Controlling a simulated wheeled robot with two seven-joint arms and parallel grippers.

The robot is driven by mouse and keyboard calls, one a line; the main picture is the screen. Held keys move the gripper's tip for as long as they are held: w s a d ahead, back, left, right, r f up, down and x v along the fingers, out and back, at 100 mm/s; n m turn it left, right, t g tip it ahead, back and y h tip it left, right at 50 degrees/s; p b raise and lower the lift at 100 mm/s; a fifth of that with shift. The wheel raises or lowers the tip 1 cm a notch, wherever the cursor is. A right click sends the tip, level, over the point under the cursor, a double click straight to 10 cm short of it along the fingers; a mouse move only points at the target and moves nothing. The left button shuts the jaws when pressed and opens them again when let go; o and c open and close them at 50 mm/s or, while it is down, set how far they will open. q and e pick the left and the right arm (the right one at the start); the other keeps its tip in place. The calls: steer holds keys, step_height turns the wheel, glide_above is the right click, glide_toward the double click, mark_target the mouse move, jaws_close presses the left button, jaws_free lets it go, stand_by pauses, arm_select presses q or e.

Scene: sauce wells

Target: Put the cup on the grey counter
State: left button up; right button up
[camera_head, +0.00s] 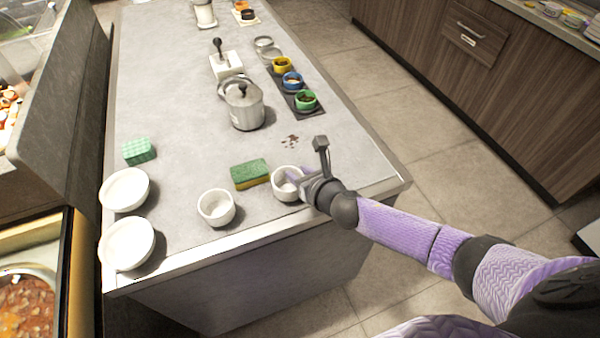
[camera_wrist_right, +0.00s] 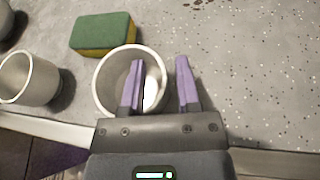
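A white cup (camera_head: 284,193) stands near the front right corner of the grey counter (camera_head: 190,170), beside the sponge. My right gripper (camera_head: 296,177) reaches it from the right. In the right wrist view, my right gripper (camera_wrist_right: 160,75) straddles the wall of the cup (camera_wrist_right: 103,82). One purple finger is inside the cup and the other is outside its right wall. The fingers are apart, with a gap around the wall. A second white cup (camera_head: 216,208) stands to the left, also in the wrist view (camera_wrist_right: 30,82). My left gripper is not in view.
A green and yellow sponge (camera_head: 250,173) lies between the cups. Two white bowls (camera_head: 125,190) (camera_head: 127,243) sit at the left edge, near a green block (camera_head: 139,151). A metal pot (camera_head: 246,108) and sauce cups on a dark tray (camera_head: 289,98) stand further back. Dark specks mark the counter.

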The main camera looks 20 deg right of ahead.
steer(key=shift+o, duration=0.7)
steer(key=shift+r, duration=0.1)
